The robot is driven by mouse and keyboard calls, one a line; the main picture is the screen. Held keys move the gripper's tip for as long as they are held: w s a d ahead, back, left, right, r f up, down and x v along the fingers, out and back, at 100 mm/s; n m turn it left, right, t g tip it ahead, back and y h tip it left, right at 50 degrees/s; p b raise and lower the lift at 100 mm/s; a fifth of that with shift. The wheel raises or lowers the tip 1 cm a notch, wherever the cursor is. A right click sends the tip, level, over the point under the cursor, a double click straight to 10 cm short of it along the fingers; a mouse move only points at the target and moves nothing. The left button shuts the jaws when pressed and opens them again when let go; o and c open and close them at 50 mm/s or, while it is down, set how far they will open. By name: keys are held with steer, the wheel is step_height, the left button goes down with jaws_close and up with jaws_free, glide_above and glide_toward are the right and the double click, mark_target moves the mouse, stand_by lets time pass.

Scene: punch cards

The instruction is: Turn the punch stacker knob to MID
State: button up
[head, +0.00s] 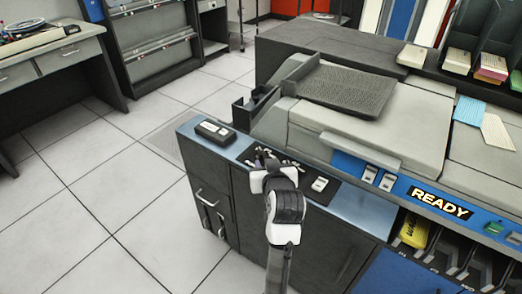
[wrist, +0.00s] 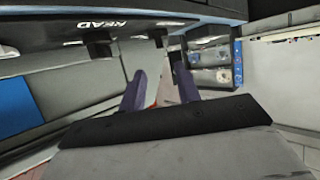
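My gripper (head: 264,160) is over the dark control strip (head: 343,194) along the machine's front left ledge. In the wrist view my gripper's two dark fingers (wrist: 159,75) stand apart, with nothing clearly held between them. I cannot tell whether that piece is the punch stacker knob, and no MID mark is readable. In the head view my gripper and arm cover part of the strip. I cannot tell whether the fingers touch anything.
A pale switch (head: 320,184) sits right of my gripper, and a small dark box (head: 215,131) on the ledge's left end. Two switches (head: 378,178) and a READY sign (head: 439,204) are farther right. Open tiled floor (head: 110,190) lies left of the machine.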

mark_target(260, 151)
steer(key=p+x, duration=0.1)
steer(key=x, duration=0.9)
steer(key=shift+a+r, duration=0.1)
steer(key=shift+c, duration=0.2)
jaws_close()
